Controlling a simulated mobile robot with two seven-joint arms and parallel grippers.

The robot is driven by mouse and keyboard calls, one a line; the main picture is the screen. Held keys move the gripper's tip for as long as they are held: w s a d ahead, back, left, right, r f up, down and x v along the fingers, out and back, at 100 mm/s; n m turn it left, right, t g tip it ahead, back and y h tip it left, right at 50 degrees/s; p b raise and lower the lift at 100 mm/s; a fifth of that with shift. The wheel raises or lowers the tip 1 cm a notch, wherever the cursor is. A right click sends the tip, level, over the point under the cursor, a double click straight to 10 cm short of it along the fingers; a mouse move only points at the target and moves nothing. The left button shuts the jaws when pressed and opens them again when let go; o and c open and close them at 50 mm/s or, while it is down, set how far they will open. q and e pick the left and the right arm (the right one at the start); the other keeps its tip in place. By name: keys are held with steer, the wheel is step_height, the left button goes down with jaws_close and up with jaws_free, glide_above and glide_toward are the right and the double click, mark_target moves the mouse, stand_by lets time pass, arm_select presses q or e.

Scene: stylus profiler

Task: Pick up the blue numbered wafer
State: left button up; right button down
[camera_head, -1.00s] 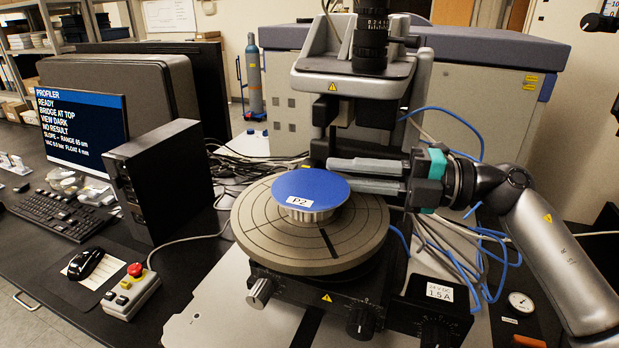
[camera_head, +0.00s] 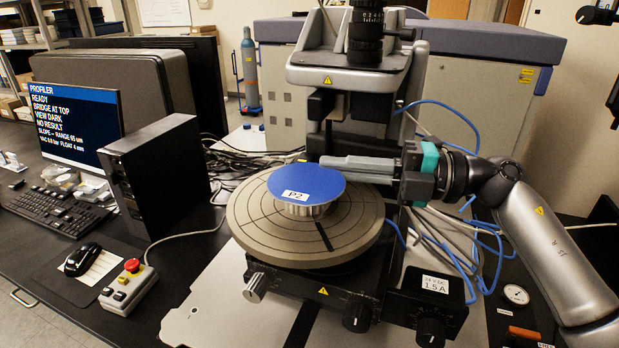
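The blue wafer (camera_head: 290,180), a round disc with a white label reading P2, lies flat on a short metal pedestal (camera_head: 306,210) above the round grey stage (camera_head: 262,228). My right gripper (camera_head: 336,169) comes in from the right, its grey fingers lying roughly level at the wafer's right rear edge. The fingertips overlap that edge in the picture. Little gap shows between the fingers, and I cannot tell whether they clamp the rim. My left gripper is not in view.
The profiler's column and optics (camera_head: 365,45) stand right behind the stage. Blue tubes and cables run behind and below my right arm. A black box (camera_head: 153,175), a control box with a red button (camera_head: 128,286) and a keyboard (camera_head: 58,212) are at the left.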

step_height(320, 180, up, 28)
steer(key=shift+p, duration=0.45)
stand_by(0.4)
stand_by(1.8)
